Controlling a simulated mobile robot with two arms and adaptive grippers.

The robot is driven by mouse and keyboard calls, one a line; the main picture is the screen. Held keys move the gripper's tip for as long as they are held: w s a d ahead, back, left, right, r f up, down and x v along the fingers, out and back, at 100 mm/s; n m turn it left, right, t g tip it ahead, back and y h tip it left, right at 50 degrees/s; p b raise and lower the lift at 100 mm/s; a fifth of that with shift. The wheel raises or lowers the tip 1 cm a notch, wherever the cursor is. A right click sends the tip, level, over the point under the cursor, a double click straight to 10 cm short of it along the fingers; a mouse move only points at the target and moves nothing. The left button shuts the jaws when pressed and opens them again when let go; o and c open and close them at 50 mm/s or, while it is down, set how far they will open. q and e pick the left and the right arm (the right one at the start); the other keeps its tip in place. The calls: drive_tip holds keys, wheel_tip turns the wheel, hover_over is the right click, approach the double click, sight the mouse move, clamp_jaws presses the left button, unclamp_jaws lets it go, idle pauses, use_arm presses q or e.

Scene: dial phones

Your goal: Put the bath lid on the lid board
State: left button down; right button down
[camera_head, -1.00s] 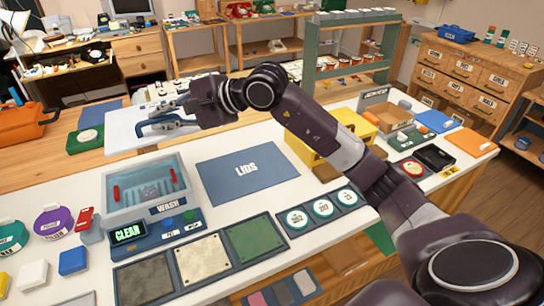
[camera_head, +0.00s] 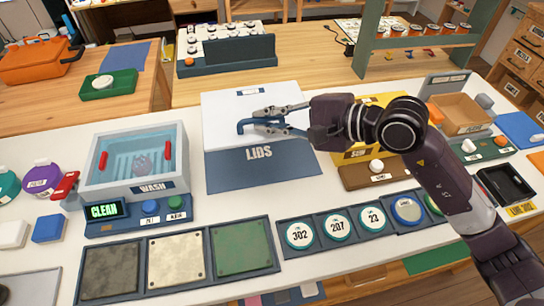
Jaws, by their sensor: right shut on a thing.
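The bath lid (camera_head: 222,120) is a flat white panel with a blue handle (camera_head: 248,124). My right gripper (camera_head: 262,122) is shut on the handle and reaches in from the right. The lid covers the back part of the dark blue lid board (camera_head: 225,172), marked LIDS. The front strip of the board shows, and I cannot tell if the lid touches it. The wash bath (camera_head: 140,160) stands open to the left, with red grips and something grey inside. My left gripper is not in view.
The bath's control box (camera_head: 104,211) reads CLEAN. Three textured plates (camera_head: 178,258) and a row of numbered discs (camera_head: 336,227) lie in front. A yellow box (camera_head: 350,156) and a brown block with a white knob (camera_head: 376,172) stand just right of the board.

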wheel_tip(320, 180, down, 9)
drive_tip(key=shift+w+d+f, duration=0.1)
drive_tip(key=shift+w+f, duration=0.05)
drive_tip(key=shift+f, duration=0.3)
wheel_tip(320, 180, down, 4)
drive_tip(key=shift+f, duration=0.15)
drive_tip(key=c, duration=2.2)
unclamp_jaws()
drive_tip(key=shift+f, duration=0.15)
drive_tip(key=shift+c, duration=0.2)
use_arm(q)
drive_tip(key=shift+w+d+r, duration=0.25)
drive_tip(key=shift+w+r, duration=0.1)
use_arm(e)
drive_tip(key=shift+o, duration=1.1)
drive_tip(key=shift+d, duration=0.1)
